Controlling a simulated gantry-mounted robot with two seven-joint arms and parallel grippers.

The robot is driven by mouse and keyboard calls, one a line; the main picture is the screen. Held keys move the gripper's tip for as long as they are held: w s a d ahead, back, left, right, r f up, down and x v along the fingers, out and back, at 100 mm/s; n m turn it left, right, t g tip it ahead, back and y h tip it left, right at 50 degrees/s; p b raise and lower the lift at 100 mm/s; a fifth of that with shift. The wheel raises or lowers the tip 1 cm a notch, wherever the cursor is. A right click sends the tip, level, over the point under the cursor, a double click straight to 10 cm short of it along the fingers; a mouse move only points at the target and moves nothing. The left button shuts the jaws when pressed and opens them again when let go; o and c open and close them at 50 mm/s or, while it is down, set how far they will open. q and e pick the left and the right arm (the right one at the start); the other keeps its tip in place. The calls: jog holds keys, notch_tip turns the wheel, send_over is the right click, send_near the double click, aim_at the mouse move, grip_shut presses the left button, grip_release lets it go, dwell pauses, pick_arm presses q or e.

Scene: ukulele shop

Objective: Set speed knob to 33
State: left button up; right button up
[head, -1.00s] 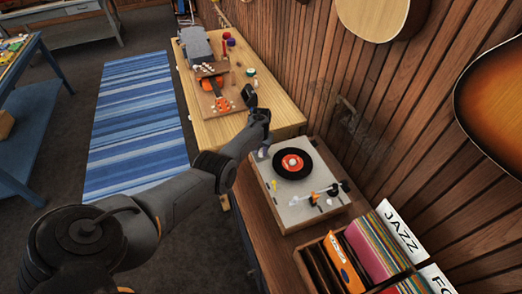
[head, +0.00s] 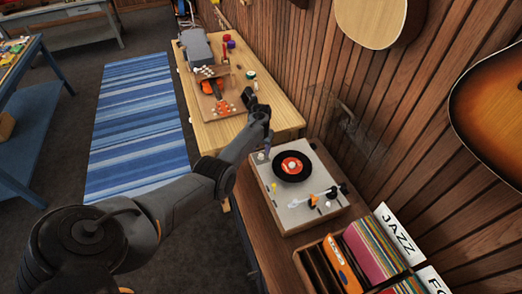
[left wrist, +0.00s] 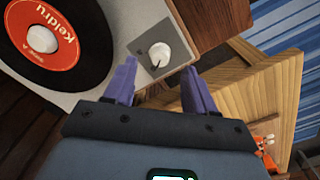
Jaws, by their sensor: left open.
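The record player (head: 272,205) stands on a wooden cabinet, with a black record with a red label (head: 293,166) on it. The left wrist view shows part of the record (left wrist: 42,40) and a white knob (left wrist: 160,54) with a thin dark pointer line at the corner of the pale top. Marks beside the knob are too small to read. My left gripper (head: 266,148) is over the player's far left corner. In the left wrist view its two purple fingers (left wrist: 160,84) are apart and empty, just short of the knob, not around it. My right gripper is not in view.
A light wooden workbench (head: 215,132) with a ukulele (head: 218,90) adjoins the player. A record crate (head: 310,262) stands at the near side. The wood-panelled wall with hanging guitars (head: 505,110) limits room on the right.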

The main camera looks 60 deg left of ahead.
aim_at(261, 154)
pick_arm(q)
notch_tip(261, 154, up, 7)
jog(key=p, duration=0.1)
jog(key=shift+r, duration=0.1)
dwell(0.6)
